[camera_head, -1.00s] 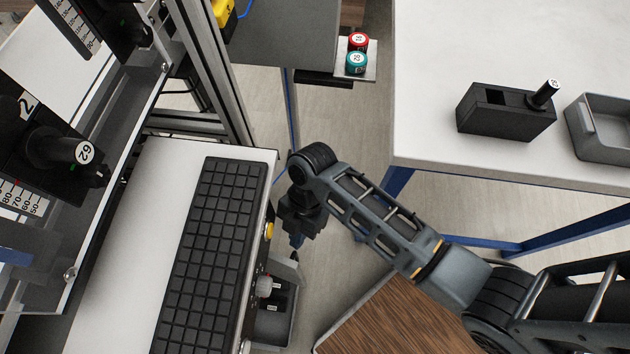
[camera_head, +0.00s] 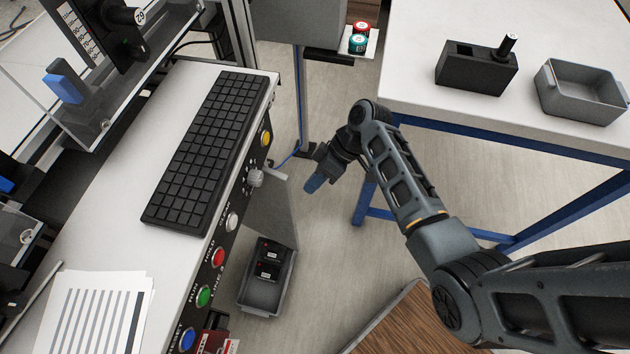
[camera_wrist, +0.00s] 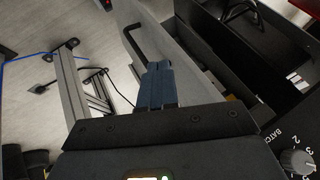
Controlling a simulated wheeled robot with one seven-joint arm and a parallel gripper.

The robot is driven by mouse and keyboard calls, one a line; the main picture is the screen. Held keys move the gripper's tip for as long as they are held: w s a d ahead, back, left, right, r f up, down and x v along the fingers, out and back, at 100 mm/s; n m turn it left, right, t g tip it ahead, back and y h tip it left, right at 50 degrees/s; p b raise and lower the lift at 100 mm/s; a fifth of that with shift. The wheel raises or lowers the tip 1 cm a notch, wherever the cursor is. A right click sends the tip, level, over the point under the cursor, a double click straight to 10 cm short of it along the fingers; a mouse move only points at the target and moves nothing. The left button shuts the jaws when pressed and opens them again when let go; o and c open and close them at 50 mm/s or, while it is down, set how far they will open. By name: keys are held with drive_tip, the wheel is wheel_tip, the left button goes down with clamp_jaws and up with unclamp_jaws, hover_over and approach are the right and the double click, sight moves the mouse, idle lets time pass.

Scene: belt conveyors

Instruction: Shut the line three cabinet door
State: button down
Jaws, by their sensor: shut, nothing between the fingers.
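The line three console (camera_head: 240,215) has a front panel with buttons and a "LINE 3" label. Below its front edge, a grey panel that looks like the cabinet door (camera_head: 270,215) stands out at an angle, open. In the wrist view the door (camera_wrist: 133,22) carries a black bar handle (camera_wrist: 134,38), and the dark cabinet inside (camera_wrist: 225,50) shows to its right. My gripper (camera_head: 315,184) is shut and empty, its blue fingers pointing down, to the right of the door in the head view. In the wrist view the fingers (camera_wrist: 157,70) overlap the door's lower part; contact cannot be told. The hinge is hidden.
A grey tray (camera_head: 262,297) with black boxes sits low beside the console. A white table (camera_head: 420,85) with blue legs stands right, holding a black block (camera_head: 475,70) and grey bin (camera_head: 580,95). A wooden top (camera_head: 405,325) is at the bottom. Floor between is clear.

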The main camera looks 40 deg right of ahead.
drive_tip(key=x, duration=0.6)
drive_tip(key=shift+f, duration=0.25)
drive_tip(key=shift+a, duration=0.15)
